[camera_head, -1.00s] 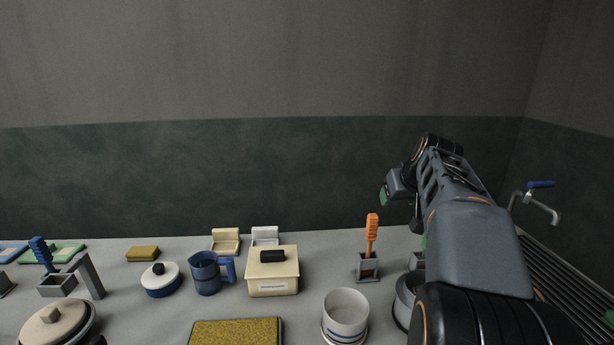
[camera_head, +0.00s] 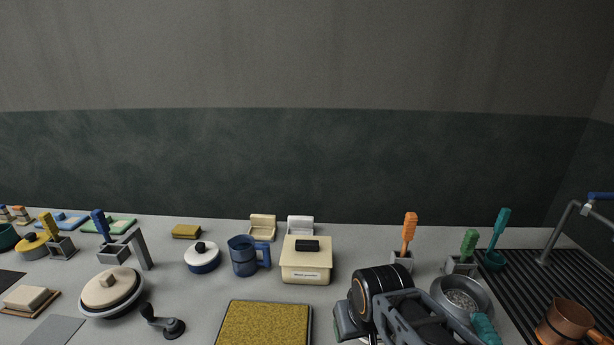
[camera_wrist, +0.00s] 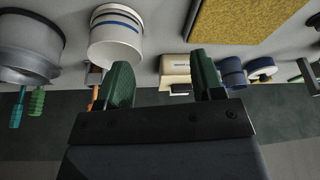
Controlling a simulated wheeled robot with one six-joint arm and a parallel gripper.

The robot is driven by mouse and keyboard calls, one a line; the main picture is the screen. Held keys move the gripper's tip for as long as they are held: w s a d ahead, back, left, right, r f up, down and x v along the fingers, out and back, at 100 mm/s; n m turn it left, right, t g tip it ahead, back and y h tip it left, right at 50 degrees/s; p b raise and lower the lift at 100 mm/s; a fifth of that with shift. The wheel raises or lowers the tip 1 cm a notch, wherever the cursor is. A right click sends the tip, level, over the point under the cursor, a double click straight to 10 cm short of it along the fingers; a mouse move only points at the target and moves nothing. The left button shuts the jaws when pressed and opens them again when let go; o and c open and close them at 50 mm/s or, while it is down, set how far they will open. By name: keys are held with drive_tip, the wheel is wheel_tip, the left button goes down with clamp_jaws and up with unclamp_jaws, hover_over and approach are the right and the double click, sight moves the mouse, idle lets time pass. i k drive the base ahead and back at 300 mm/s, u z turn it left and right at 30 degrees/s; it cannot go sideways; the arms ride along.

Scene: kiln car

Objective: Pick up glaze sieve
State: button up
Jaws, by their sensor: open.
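A grey round bowl (camera_head: 462,297) with a speckled, mesh-like inside looks like the glaze sieve. It stands on the counter at the right in the head view, partly behind my arm. A teal grip (camera_head: 485,328) shows at its near side; I cannot tell whether it is joined to the bowl. In the wrist view a grey round vessel (camera_wrist: 28,48) at the upper left appears to be the same bowl. My gripper (camera_wrist: 163,76) is open and empty, with green fingers apart. It is to the side of the bowl, not touching it.
A white blue-banded cylinder (camera_wrist: 116,36) stands close to my left finger in the wrist view; my arm hides it in the head view. A lidded cream box (camera_head: 306,266), blue jug (camera_head: 243,256), yellow-topped tray (camera_head: 264,325), brush holders and a copper pot (camera_head: 565,322) stand around.

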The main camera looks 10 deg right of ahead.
sight(463, 297)
drive_tip(key=u, duration=0.2)
drive_tip(key=k, duration=0.6)
drive_tip(key=z, duration=1.2)
drive_tip(key=i, duration=0.5)
drive_tip(key=u, duration=0.7)
drive_tip(key=k, duration=0.95)
drive_tip(key=u, duration=1)
drive_tip(key=k, duration=0.25)
drive_tip(key=z, duration=0.35)
drive_tip(key=i, duration=0.8)
drive_tip(key=u, duration=0.4)
